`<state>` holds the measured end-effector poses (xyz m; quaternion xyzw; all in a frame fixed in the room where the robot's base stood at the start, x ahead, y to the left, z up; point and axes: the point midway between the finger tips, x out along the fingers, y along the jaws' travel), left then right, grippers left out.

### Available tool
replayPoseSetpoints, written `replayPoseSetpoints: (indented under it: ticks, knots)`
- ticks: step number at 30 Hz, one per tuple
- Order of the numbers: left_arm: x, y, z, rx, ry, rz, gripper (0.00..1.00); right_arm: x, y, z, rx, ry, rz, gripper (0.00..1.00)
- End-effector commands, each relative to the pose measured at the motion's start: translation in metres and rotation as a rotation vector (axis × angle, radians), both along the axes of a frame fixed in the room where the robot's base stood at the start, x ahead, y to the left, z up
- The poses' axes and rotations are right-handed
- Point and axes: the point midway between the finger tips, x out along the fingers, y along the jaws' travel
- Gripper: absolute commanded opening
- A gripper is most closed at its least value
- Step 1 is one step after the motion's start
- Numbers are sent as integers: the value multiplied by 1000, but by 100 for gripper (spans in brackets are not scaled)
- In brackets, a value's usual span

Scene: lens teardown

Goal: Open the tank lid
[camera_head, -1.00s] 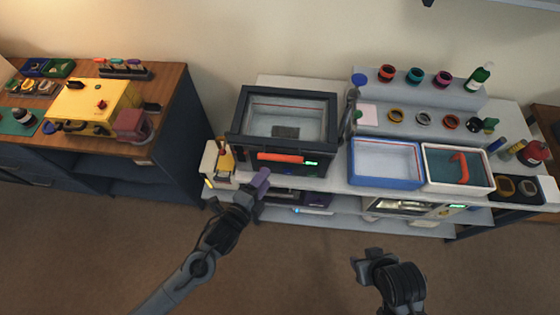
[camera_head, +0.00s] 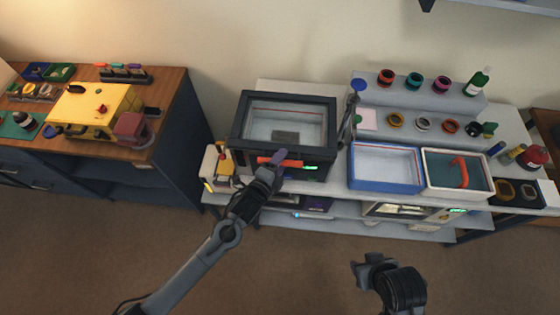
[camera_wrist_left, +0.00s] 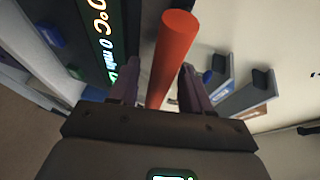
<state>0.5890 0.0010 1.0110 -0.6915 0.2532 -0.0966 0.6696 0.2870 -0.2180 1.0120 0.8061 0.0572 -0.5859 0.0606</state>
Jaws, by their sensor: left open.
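The tank (camera_head: 284,122) is a dark-framed box on the bench with a clear top, its lid lying flat. A red-orange bar handle (camera_head: 294,163) runs along its front beside a lit green display. My left gripper (camera_head: 277,160) is at the handle with its purple fingers open. In the left wrist view the handle (camera_wrist_left: 172,50) passes between the two fingers (camera_wrist_left: 158,82), with gaps showing at the sides. My right gripper (camera_head: 367,264) hangs in front of the bench, away from the tank; its jaws are too unclear to read.
A blue-rimmed tray (camera_head: 385,187) and a white tray (camera_head: 431,189) with a red curved piece stand right of the tank. A small yellow-and-white item (camera_head: 218,166) is close on its left. A rack (camera_head: 415,87) with several rings is behind the trays. The floor in front is clear.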

Motion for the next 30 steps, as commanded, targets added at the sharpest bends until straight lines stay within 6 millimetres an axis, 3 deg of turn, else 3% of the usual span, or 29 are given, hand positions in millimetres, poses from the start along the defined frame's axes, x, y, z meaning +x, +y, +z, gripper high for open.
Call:
replayPoseSetpoints:
  ticks: [5,15,24,30]
  knots:
    - [0,0,0,0,0,0,48,0,0,0,1,0,-1,43]
    - [0,0,0,0,0,0,0,0,0,0,0,1,1,43]
    - [0,-1,3,0,3,-2,0,0,-2,2,-8,1,5,43]
    - [1,-10,19,3,40,-17,0,0,-2,19,-9,2,6,43]
